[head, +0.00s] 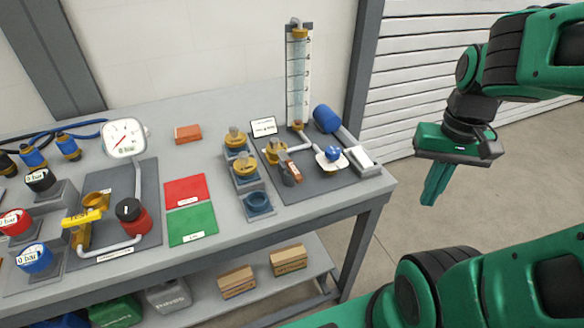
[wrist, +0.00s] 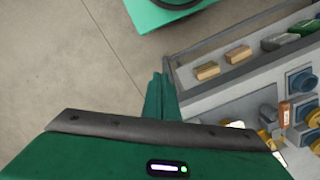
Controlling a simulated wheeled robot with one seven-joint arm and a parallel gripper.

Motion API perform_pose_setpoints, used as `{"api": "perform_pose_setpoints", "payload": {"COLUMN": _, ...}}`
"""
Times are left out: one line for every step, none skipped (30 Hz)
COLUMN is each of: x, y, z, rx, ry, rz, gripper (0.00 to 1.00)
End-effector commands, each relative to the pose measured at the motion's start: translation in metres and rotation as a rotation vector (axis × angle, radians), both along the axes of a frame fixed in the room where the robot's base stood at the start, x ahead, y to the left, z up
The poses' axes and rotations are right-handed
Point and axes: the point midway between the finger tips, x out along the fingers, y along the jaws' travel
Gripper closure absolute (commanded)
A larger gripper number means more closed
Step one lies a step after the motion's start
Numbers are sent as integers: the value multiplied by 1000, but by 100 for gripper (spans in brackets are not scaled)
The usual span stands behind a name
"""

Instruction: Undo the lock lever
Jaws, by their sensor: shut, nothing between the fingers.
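My gripper (head: 431,198) is shut and empty. It hangs in the air off the right end of the bench, over the floor. Its fingers (wrist: 160,90) point past the bench edge in the wrist view. No part is clearly marked as the lock lever. A small orange-red piece with a pale label (head: 293,170) sits by the brass valve on the right dark plate, and it also shows in the wrist view (wrist: 285,115). My gripper is well apart from both.
The grey bench (head: 225,262) carries a round pressure gauge (head: 124,137), a tall sight tube (head: 298,75), a blue cylinder (head: 326,119), and red (head: 186,189) and green (head: 192,224) mats. Boxes (head: 288,260) lie on the lower shelf. The floor right of the bench is clear.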

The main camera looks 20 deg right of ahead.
Motion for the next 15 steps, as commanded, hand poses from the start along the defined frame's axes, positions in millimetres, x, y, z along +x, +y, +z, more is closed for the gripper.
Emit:
{"api": "perform_pose_setpoints", "payload": {"x": 0, "y": 0, "z": 0, "rx": 0, "ry": 0, "rz": 0, "gripper": 100}}
{"api": "perform_pose_setpoints", "payload": {"x": 0, "y": 0, "z": 0, "rx": 0, "ry": 0, "rz": 0, "gripper": 100}}
{"api": "perform_pose_setpoints", "payload": {"x": 0, "y": 0, "z": 0, "rx": 0, "ry": 0, "rz": 0, "gripper": 100}}
{"api": "perform_pose_setpoints", "payload": {"x": 0, "y": 0, "z": 0, "rx": 0, "ry": 0, "rz": 0, "gripper": 100}}
{"api": "perform_pose_setpoints", "payload": {"x": 0, "y": 0, "z": 0, "rx": 0, "ry": 0, "rz": 0, "gripper": 100}}
{"api": "perform_pose_setpoints", "payload": {"x": 0, "y": 0, "z": 0, "rx": 0, "ry": 0, "rz": 0, "gripper": 100}}
{"api": "perform_pose_setpoints", "payload": {"x": 0, "y": 0, "z": 0, "rx": 0, "ry": 0, "rz": 0, "gripper": 100}}
{"api": "perform_pose_setpoints", "payload": {"x": 0, "y": 0, "z": 0, "rx": 0, "ry": 0, "rz": 0, "gripper": 100}}
{"api": "perform_pose_setpoints", "payload": {"x": 0, "y": 0, "z": 0, "rx": 0, "ry": 0, "rz": 0, "gripper": 100}}
{"api": "perform_pose_setpoints", "payload": {"x": 0, "y": 0, "z": 0, "rx": 0, "ry": 0, "rz": 0, "gripper": 100}}
{"api": "perform_pose_setpoints", "payload": {"x": 0, "y": 0, "z": 0, "rx": 0, "ry": 0, "rz": 0, "gripper": 98}}
{"api": "perform_pose_setpoints", "payload": {"x": 0, "y": 0, "z": 0, "rx": 0, "ry": 0, "rz": 1, "gripper": 88}}
{"api": "perform_pose_setpoints", "payload": {"x": -5, "y": 1, "z": 4, "rx": -1, "ry": -7, "rz": 5, "gripper": 81}}
{"api": "perform_pose_setpoints", "payload": {"x": -6, "y": 2, "z": 7, "rx": -2, "ry": -14, "rz": 14, "gripper": 74}}
{"api": "perform_pose_setpoints", "payload": {"x": 0, "y": 3, "z": 11, "rx": -4, "ry": -16, "rz": 29, "gripper": 66}}
